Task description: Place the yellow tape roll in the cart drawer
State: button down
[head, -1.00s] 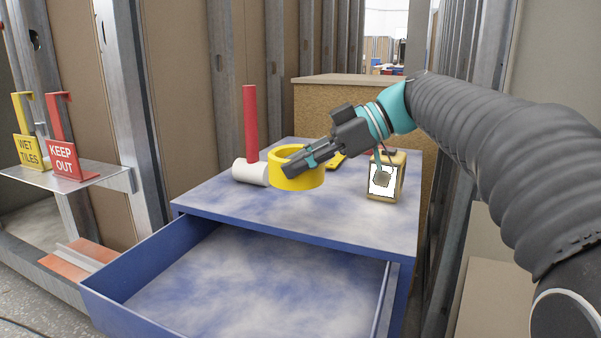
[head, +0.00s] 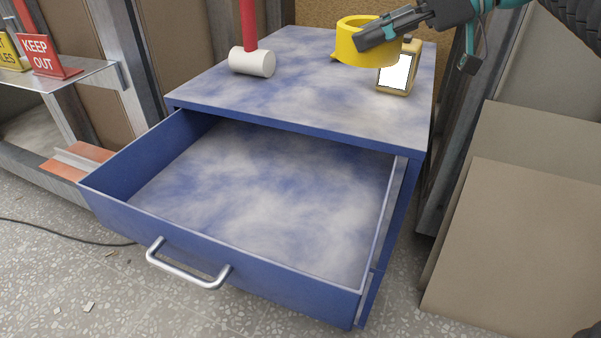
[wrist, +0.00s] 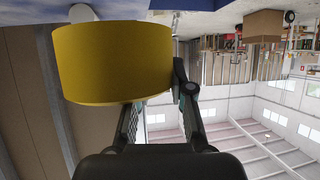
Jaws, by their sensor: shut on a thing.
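The yellow tape roll (head: 364,50) is held by my gripper (head: 372,36) above the back right part of the cart top (head: 300,75). My gripper is shut on the side of the roll. In the wrist view the yellow tape roll (wrist: 113,62) fills the upper left, between the fingers of my gripper (wrist: 155,95). The cart drawer (head: 255,205) is pulled open toward the front, and its blue-white floor is bare. The roll is behind and above the drawer.
A mallet with a white head (head: 252,62) and red handle stands on the cart top. A tan container with a white label (head: 396,75) stands at its right. A shelf with signs (head: 95,77) is at left. Boards (head: 520,240) lean at right.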

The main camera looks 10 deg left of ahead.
aim_at(277, 169)
jog(key=z, duration=2.05)
jog(key=k, duration=1.75)
jog(key=u, duration=1.75)
